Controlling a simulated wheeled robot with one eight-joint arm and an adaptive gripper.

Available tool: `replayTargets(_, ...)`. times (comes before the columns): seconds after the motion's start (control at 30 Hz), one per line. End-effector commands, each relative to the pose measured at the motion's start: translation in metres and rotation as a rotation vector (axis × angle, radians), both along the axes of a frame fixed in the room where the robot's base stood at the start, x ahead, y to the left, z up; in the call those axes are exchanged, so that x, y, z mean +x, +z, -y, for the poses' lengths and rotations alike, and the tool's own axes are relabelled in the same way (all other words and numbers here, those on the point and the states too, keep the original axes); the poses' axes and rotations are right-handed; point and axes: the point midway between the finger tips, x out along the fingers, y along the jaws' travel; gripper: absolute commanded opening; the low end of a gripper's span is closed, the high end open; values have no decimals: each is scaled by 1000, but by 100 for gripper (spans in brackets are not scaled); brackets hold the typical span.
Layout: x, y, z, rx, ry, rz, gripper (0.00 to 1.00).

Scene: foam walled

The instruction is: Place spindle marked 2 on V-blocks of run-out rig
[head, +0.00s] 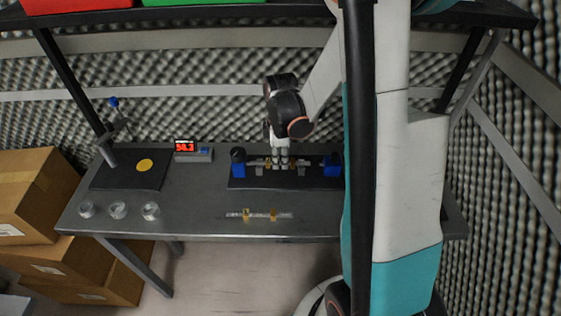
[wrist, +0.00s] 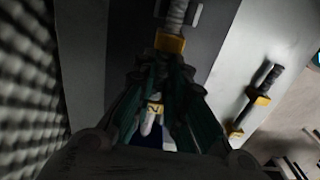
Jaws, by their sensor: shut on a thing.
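My gripper (head: 279,161) is over the run-out rig, pointing down, shut on a spindle around its middle. The spindle (head: 257,163) lies level, a grey shaft with brass-coloured collars. In the wrist view a yellow tag (wrist: 155,107) reading 2 shows between the fingers (wrist: 160,98), and a collar (wrist: 170,42) and the shaft show beyond them. The rig has a black base (head: 250,183) with blue blocks (head: 238,168) at its left and right ends. The spindle is between these blocks. I cannot tell whether it touches the V-blocks, which the gripper partly hides.
A second spindle (head: 260,215) lies near the table's front edge, also in the wrist view (wrist: 258,95). A display (head: 185,147) reads in red left of the rig.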

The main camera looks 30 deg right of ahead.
Motion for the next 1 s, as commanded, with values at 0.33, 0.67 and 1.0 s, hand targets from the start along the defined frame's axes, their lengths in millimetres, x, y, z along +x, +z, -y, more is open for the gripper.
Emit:
replayTargets(0.33,0,-5,0,0,0,0,0)
replayTargets(0.67,0,-5,0,0,0,0,33)
replayTargets(1.0,0,13,0,0,0,0,33)
